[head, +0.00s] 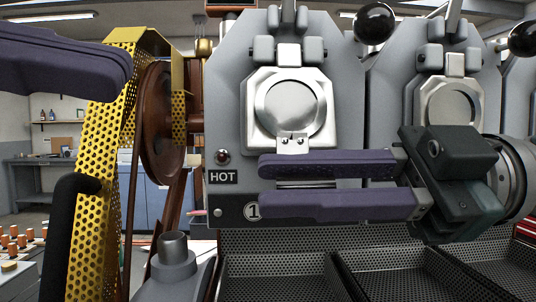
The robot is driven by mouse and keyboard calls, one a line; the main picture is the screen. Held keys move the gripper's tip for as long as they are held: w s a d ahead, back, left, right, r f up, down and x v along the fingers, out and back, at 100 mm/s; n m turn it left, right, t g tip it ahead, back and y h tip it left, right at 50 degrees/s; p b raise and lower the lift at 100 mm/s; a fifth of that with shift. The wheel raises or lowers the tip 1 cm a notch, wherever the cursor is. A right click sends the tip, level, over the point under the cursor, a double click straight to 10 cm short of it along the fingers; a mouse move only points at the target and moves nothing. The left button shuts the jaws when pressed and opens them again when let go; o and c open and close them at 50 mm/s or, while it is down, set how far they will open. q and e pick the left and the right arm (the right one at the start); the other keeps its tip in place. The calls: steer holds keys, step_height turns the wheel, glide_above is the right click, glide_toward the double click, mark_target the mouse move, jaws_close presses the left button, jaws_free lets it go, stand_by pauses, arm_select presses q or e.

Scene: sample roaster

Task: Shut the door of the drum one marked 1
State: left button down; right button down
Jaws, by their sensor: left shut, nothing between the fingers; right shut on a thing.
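Drum one's front carries the round number 1 plate (253,211). Its door (290,108) is a silver frame with a round disc. It looks near the drum's front, but I cannot tell whether it is fully shut. My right gripper (266,186) reaches in from the right, just below this tab. It is shut on a metal piece under the door (307,184), mostly hidden by the fingers. My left gripper (115,80) shows only partly at the upper left, shut and empty, away from the door.
A second drum with a similar door (450,105) stands to the right. Black knobs (374,23) stick out above. A yellow perforated guard (95,165) and brown wheel (161,125) stand left. Perforated trays (280,278) lie below.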

steer(key=shift+f, duration=0.1)
arm_select(q)
steer(key=w+d+f, duration=0.4)
steer(key=d+f, duration=0.1)
steer(key=d, duration=0.4)
steer(key=shift+d, duration=0.25)
